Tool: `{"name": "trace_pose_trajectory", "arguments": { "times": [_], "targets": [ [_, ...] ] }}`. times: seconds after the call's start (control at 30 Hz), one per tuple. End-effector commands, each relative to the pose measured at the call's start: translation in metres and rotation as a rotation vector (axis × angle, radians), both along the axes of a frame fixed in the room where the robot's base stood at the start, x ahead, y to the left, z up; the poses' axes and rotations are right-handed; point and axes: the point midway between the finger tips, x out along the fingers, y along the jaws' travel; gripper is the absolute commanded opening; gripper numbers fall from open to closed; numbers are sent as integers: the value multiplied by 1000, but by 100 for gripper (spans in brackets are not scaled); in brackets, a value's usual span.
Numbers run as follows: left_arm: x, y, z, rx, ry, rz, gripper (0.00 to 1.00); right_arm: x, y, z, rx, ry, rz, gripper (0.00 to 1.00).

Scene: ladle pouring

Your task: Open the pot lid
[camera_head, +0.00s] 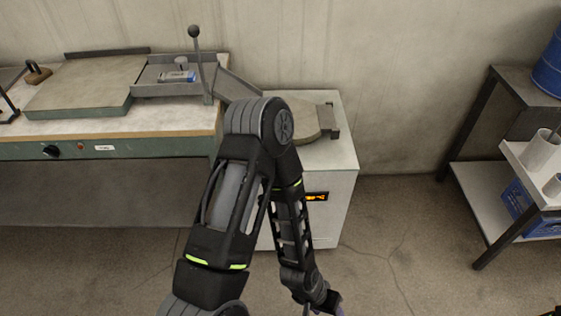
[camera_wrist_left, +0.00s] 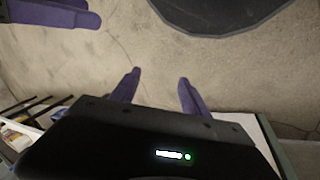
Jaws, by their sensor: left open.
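A pale box-shaped unit (camera_head: 338,187) with an orange display stands on the floor right of the bench. A flat grey round lid (camera_head: 310,122) lies on its top, with a dark block at its right edge. My left arm hides the lid's left part, and no pot shows under it. My left gripper (camera_wrist_left: 159,77) is open and empty, its purple fingers apart over bare floor. In the head view only a bit of it shows at the bottom edge, well below the lid. Purple fingers at the wrist view's top left seem to be my right gripper (camera_wrist_left: 50,13).
A workbench (camera_head: 120,145) on the left holds a flat plate (camera_head: 85,88), a metal tray and an upright ball-topped lever (camera_head: 198,65). A shelf rack (camera_head: 490,190) with a blue drum (camera_head: 548,68) and white containers stands right. The floor between is clear.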

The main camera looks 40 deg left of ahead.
Motion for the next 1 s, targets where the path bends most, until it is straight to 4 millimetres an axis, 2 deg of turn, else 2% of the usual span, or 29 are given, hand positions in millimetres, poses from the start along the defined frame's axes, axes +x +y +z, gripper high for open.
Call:
{"name": "trace_pose_trajectory", "arguments": {
  "times": [0.03, 0.1, 0.17, 0.2, 0.27, 0.3, 0.37, 0.4, 0.5, 0.6, 0.7, 0.83, 1.0],
  "targets": [
    [20, 11, -19, 15, -51, 27, 53, 0, 0, -24, 0, 0, 0, 36],
    [53, 29, -31, 43, -144, 72, 53, 0, 0, -47, 0, -1, 0, 36],
    [86, 52, -41, 75, -242, 121, 53, 1, 0, -71, 0, -1, -2, 36],
    [110, 70, -45, 99, -314, 158, 53, 1, 0, -88, 0, -1, -2, 36],
    [145, 100, -48, 140, -433, 216, 53, 1, 0, -115, 0, -2, -2, 36],
    [168, 123, -47, 172, -516, 257, 53, 1, -1, -133, 0, -3, -2, 36],
    [198, 159, -40, 224, -645, 319, 53, 2, -1, -161, 0, -4, -3, 36],
    [215, 183, -33, 260, -729, 359, 53, 2, -1, -179, 0, -5, -3, 36],
    [244, 242, -7, 352, -930, 454, 53, 3, -1, -220, 0, -6, -3, 36],
    [255, 290, 24, 435, -1098, 532, 53, 3, -1, -251, 1, -8, -4, 36],
    [255, 325, 51, 503, -1222, 587, 53, 3, -1, -272, 1, -10, -4, 36],
    [252, 347, 75, 553, -1309, 626, 53, 4, -1, -283, 0, -10, -4, 36],
    [250, 353, 86, 569, -1335, 637, 53, 4, -1, -282, 1, -12, -4, 36]
  ]
}}
